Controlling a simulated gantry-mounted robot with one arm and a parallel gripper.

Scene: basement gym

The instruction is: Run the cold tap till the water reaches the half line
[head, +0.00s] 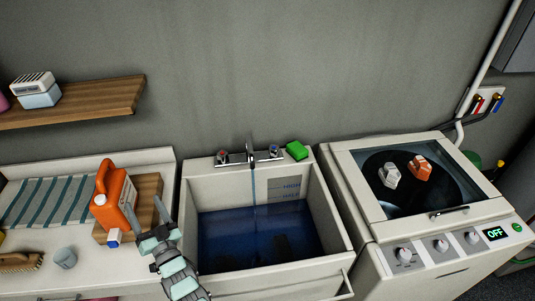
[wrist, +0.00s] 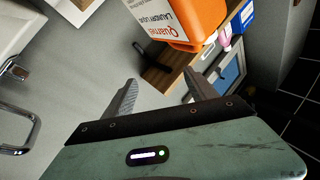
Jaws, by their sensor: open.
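The utility sink (head: 337,215) holds dark blue water (head: 225,235) with blurred dark shapes under the surface. A thin stream falls from the tap spout (head: 250,152) into it. The blue-marked cold tap handle (head: 274,152) is on the right, the red-marked one (head: 222,156) on the left. Level marks (head: 288,187) show on the sink's back wall above the water; their lettering is too small to read. My gripper (head: 144,207) is open and empty, left of the sink and apart from the taps. Its open fingers also show in the wrist view (wrist: 162,86).
An orange laundry liquid bottle (head: 112,195) stands on a wooden board (head: 149,190) close by my gripper. A grey cup (head: 65,258) and a brush (head: 20,261) are on the counter. A green sponge (head: 297,150) sits on the sink's back rim. A washer (head: 360,215) stands right.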

